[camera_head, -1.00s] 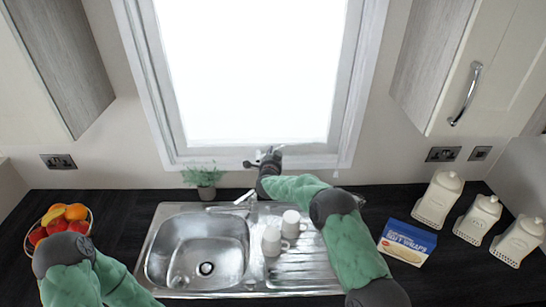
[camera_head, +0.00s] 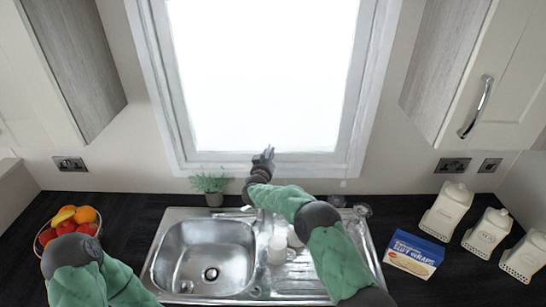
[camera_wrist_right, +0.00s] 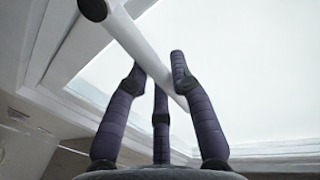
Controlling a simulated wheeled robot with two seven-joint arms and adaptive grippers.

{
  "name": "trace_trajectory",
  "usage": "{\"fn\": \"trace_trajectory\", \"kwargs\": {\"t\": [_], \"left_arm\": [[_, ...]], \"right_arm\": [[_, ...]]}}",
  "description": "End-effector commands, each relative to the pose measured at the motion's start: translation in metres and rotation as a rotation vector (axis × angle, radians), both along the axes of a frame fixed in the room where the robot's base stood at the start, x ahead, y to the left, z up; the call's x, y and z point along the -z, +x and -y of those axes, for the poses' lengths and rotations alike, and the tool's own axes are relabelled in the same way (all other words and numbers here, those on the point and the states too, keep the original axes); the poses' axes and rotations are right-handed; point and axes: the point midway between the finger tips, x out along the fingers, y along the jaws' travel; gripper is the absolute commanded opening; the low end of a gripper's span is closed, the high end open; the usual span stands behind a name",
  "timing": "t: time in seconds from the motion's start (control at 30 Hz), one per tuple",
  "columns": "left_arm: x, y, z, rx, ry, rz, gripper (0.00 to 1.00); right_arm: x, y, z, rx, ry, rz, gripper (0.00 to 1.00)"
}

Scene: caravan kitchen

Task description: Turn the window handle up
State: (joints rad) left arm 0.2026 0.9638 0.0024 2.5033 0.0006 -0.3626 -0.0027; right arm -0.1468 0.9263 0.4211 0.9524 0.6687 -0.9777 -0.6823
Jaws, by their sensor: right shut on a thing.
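The window (camera_head: 265,80) is a white-framed pane above the sink. Its handle is a pale bar in the right wrist view (camera_wrist_right: 150,62), running slantwise from upper left to lower right. My right gripper (camera_wrist_right: 160,82) has its dark fingers closed around this bar, with a finger on either side of it. In the head view my right gripper (camera_head: 264,157) is at the middle of the lower window frame, and it hides most of the handle there. My left arm shows at the lower left, but its gripper is not in view.
A steel sink (camera_head: 162,258) lies below, with white mugs (camera_head: 277,248) partly behind my right arm. A potted plant (camera_head: 212,188) stands left of the gripper. A fruit bowl (camera_head: 41,247), a wraps box (camera_head: 414,254) and white canisters (camera_head: 446,211) are on the dark counter.

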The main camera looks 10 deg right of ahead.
Motion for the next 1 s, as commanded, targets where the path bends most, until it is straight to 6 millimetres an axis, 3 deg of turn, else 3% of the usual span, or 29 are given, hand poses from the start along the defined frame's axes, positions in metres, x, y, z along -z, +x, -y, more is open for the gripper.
{"fn": "trace_trajectory", "kwargs": {"t": [0.3, 0.83, 0.87, 0.9, 0.93, 1.0], "left_arm": [[0.0020, 0.0000, 0.0000, 0.000, 0.000, 0.000, 0.40], [0.0022, 0.0000, -0.0001, 0.000, 0.000, 0.000, 0.40], [0.0022, 0.0000, -0.0001, 0.000, 0.000, 0.000, 0.40], [0.0022, 0.0000, -0.0001, 0.000, 0.000, 0.000, 0.40], [0.0022, 0.0000, -0.0001, 0.000, 0.000, 0.000, 0.40], [0.0022, 0.0000, 0.0000, 0.000, 0.000, 0.000, 0.40]], "right_arm": [[0.0020, 0.0012, -0.0091, -0.003, -0.108, -0.026, 0.00], [0.0022, 0.0012, -0.0104, -0.004, -0.129, -0.031, 0.00], [0.0023, 0.0011, -0.0105, -0.004, -0.129, -0.031, 0.31], [0.0022, 0.0012, -0.0104, -0.004, -0.129, -0.031, 0.43], [0.0019, 0.0013, -0.0104, -0.004, -0.128, -0.031, 0.48], [0.0012, 0.0014, -0.0101, -0.002, -0.128, -0.029, 0.48]]}}
